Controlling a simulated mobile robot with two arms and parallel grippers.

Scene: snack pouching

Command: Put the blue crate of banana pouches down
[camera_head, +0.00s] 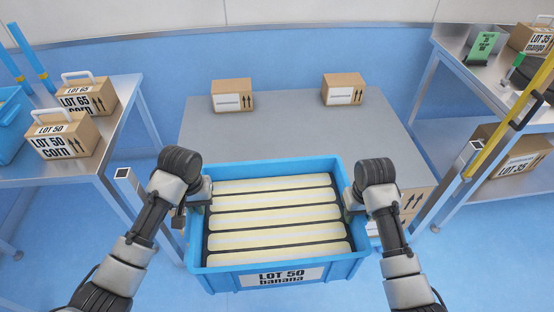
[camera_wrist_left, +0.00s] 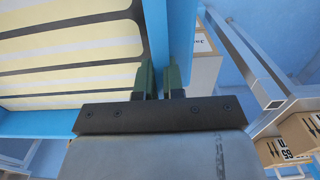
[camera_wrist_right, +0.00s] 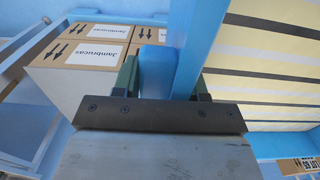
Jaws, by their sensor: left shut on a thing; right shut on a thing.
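The blue crate (camera_head: 277,280) with a "LOT 50 banana" label is in the lower middle of the head view. Several pale yellow pouches (camera_head: 277,222) lie in it in rows. My left gripper (camera_head: 204,195) is shut on the crate's left wall, and the left wrist view shows its fingers (camera_wrist_left: 160,80) on both sides of that wall. My right gripper (camera_head: 350,198) is shut on the right wall, as the right wrist view also shows (camera_wrist_right: 160,80). The crate looks level. Its far edge overlaps the grey surface (camera_head: 285,130) in the picture; I cannot tell if it touches.
Two cardboard boxes stand at the back of the grey surface, left (camera_head: 232,95) and right (camera_head: 343,89). The surface between them and the crate is clear. A side table (camera_head: 110,125) with corn boxes is left; a metal shelf (camera_head: 470,70) is right. Jambrucas boxes (camera_wrist_right: 90,50) stand beside my right gripper.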

